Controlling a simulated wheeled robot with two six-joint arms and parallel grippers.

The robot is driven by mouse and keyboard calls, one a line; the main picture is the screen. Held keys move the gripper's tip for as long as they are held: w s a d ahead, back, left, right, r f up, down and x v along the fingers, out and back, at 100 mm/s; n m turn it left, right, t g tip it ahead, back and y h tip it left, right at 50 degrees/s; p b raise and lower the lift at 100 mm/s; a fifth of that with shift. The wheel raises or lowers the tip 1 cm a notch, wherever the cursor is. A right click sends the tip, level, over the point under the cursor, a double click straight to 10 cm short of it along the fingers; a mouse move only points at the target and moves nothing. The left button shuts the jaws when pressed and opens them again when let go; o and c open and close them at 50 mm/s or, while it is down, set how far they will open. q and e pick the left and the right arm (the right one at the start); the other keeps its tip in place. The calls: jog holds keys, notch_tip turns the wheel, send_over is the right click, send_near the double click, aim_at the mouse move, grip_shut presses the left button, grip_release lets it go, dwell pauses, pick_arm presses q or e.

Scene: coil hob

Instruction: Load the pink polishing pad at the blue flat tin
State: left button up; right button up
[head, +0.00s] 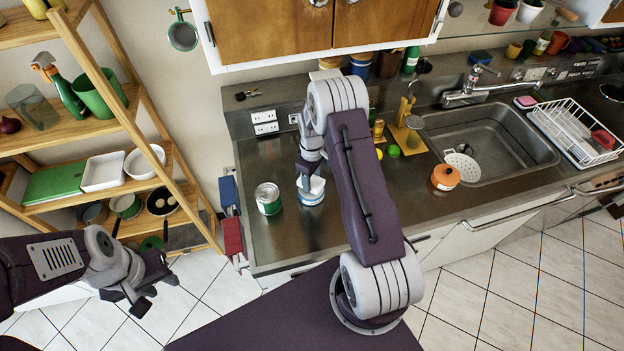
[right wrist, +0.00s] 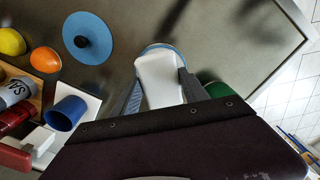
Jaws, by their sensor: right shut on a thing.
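My right gripper (head: 309,180) is over the counter, left of the sink. It is shut on a white thing (right wrist: 160,82), seen between its fingers in the right wrist view. A blue rim (right wrist: 160,47) shows just beyond that. In the head view a white and blue round container (head: 312,197) is at the fingertips; I cannot tell whether it is the held thing. A small pink pad-like block (head: 525,101) lies behind the sink's right end. I cannot clearly identify the blue flat tin. My left gripper (head: 156,292) is open and empty above the floor.
A green tin (head: 268,198) stands close beside the right gripper. A blue disc with a black knob (right wrist: 88,38) lies on the counter, hidden in the head view. An orange pot (head: 445,177) stands before the sink. A wooden shelf (head: 120,110) stands left.

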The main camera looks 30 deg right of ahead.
aim_at(312, 180)
notch_tip(312, 180, up, 5)
jog(key=p, duration=0.3)
jog(key=shift+f, duration=0.1)
dwell(0.5)
jog(key=s+a+f+m+b, duration=0.4)
jog(key=s+a+b, duration=0.5)
jog(key=b, duration=0.5)
jog(key=shift+s+a+f+m+b, duration=0.2)
jog(key=shift+s+a+m+b, duration=0.15)
jog(key=shift+a+m, duration=0.5)
